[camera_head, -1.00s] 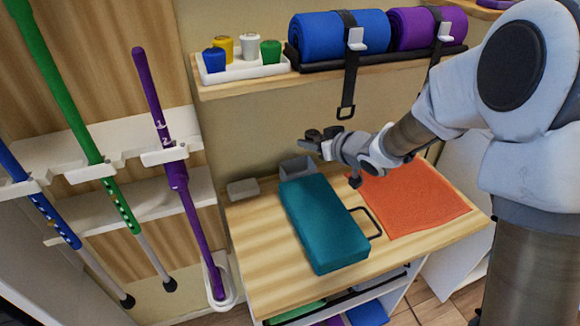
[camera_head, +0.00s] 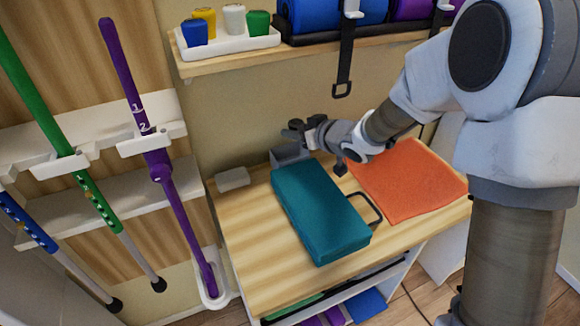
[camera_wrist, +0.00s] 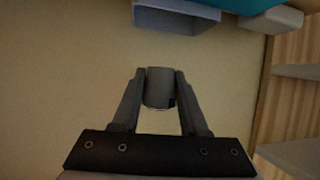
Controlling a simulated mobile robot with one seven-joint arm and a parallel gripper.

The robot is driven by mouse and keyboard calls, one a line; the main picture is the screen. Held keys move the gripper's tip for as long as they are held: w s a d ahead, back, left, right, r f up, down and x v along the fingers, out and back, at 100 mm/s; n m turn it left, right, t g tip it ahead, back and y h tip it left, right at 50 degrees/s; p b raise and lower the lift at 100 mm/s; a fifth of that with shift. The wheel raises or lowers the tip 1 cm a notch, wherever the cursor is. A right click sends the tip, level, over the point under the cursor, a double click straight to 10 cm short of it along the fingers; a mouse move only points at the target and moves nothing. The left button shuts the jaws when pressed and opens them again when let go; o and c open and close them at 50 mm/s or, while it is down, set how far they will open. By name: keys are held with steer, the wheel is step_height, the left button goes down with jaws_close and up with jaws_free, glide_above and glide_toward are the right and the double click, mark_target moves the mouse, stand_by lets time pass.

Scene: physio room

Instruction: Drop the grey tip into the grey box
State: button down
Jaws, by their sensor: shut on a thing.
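The grey tip (camera_wrist: 158,88) is a short grey cylinder between the fingers of my gripper (camera_wrist: 158,78), which is shut on it. In the head view my gripper (camera_head: 294,131) is just above the grey box (camera_head: 290,153), near the wall. The tip cannot be made out clearly there. The open box stands behind the teal case, and my gripper partly covers it. In the wrist view the box (camera_wrist: 176,19) shows at the top, apart from the tip.
A teal case (camera_head: 318,212) with a black handle lies on the wooden table (camera_head: 245,240). A pale block (camera_head: 233,179) is left of the box, and an orange towel (camera_head: 410,182) is at right. Above, a shelf (camera_head: 220,66) holds a white tray (camera_head: 230,44) of coloured tips; a strap (camera_head: 344,65) hangs down.

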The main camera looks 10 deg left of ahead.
step_height(320, 180, down, 2)
steer(key=shift+f+b, duration=0.1)
steer(key=shift+b, duration=0.55)
steer(key=shift+c, duration=1.8)
jaws_free()
steer(key=p+v, duration=0.5)
steer(key=v, duration=1.2)
steer(key=shift+d, duration=0.1)
